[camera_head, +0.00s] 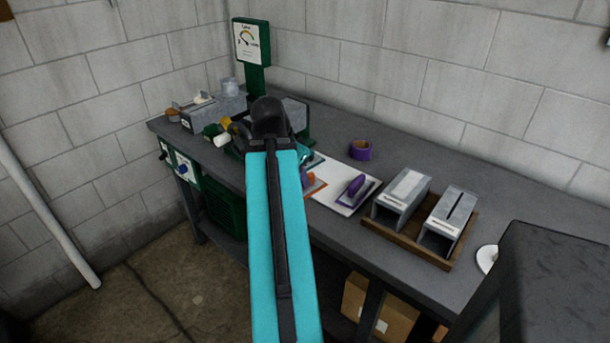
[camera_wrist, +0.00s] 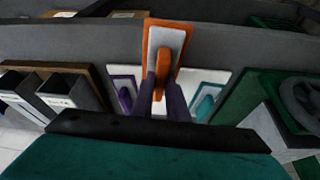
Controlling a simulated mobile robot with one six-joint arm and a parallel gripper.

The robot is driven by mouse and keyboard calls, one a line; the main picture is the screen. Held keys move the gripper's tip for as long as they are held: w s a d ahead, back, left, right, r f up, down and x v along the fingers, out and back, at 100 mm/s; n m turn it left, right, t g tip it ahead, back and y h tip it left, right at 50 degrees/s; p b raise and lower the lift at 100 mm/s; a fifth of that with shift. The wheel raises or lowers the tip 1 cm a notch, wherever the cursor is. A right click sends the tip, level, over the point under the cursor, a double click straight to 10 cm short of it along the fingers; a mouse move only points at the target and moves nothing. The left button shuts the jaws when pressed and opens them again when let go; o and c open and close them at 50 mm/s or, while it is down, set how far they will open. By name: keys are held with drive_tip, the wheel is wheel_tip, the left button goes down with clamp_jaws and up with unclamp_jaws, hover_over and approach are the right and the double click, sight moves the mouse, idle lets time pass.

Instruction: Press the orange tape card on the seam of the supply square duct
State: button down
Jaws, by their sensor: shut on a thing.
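The orange tape card (camera_wrist: 150,35), with a pale pad inside an orange border, is between the two dark fingers of my gripper (camera_wrist: 163,92). It looks larger than the other cards and overlaps the white tray's edge, so it seems raised. In the head view its orange part (camera_head: 318,186) shows beside my arm, which hides the gripper. Two grey square ducts stand right of it: one with a pale strip on top (camera_head: 405,188), one with a dark open slit (camera_head: 452,206). Labels show in the wrist view (camera_wrist: 60,100) but cannot be read, so I cannot tell which is supply.
The ducts sit in a wooden tray (camera_head: 408,245). A purple card (camera_head: 356,187) and a teal card (camera_wrist: 207,98) lie on the white tray (camera_head: 340,170). A purple tape roll (camera_head: 360,149) is behind. A green gauge stand (camera_head: 252,55) is at the back left.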

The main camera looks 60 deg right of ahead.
drive_tip(key=w+a+n+t, duration=0.1)
drive_tip(key=w+a+n, duration=0.4)
drive_tip(key=w, duration=0.4)
drive_tip(key=w+a+n+t, duration=0.2)
drive_tip(key=w+a, duration=0.5)
drive_tip(key=w, duration=0.3)
drive_tip(key=w+a+n+t, duration=0.1)
drive_tip(key=w+a+n, duration=0.4)
drive_tip(key=w, duration=0.4)
drive_tip(key=w+a+n+y, duration=0.1)
drive_tip(key=w+a+n, duration=0.2)
drive_tip(key=a, duration=0.8)
drive_tip(key=w+a+r+n+t+y, duration=0.1)
drive_tip(key=w+a+n, duration=0.2)
drive_tip(key=w+a, duration=0.3)
drive_tip(key=w+a+n+t+y, duration=0.1)
drive_tip(key=w+a+n, duration=0.3)
drive_tip(key=a, duration=1.1)
drive_tip(key=shift+w+a+r+y, duration=0.2)
drive_tip(key=shift+w+a+y, duration=0.2)
drive_tip(key=shift+w, duration=0.25)
